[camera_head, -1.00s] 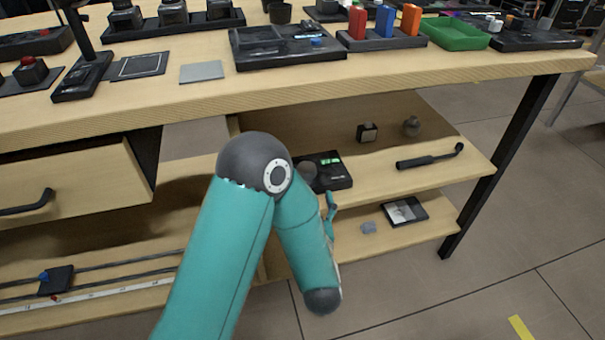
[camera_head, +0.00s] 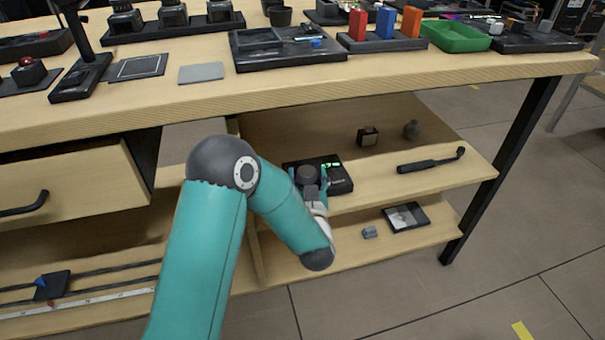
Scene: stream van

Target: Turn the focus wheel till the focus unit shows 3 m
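The focus unit (camera_head: 341,184) is a black box with a small green-lit display, lying on the upper shelf under the bench. The display is too small to read. The focus wheel (camera_head: 306,173) is a dark round knob at the unit's front left. My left gripper (camera_head: 314,183) is at the wheel, with a teal finger close by its right side. My wrist and the wheel overlap, so I cannot tell whether the fingers touch or grip it. My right gripper is not in view.
The bench edge (camera_head: 300,92) overhangs the shelf. A dark tray (camera_head: 405,216) and a small grey block (camera_head: 369,232) are on the lower shelf.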

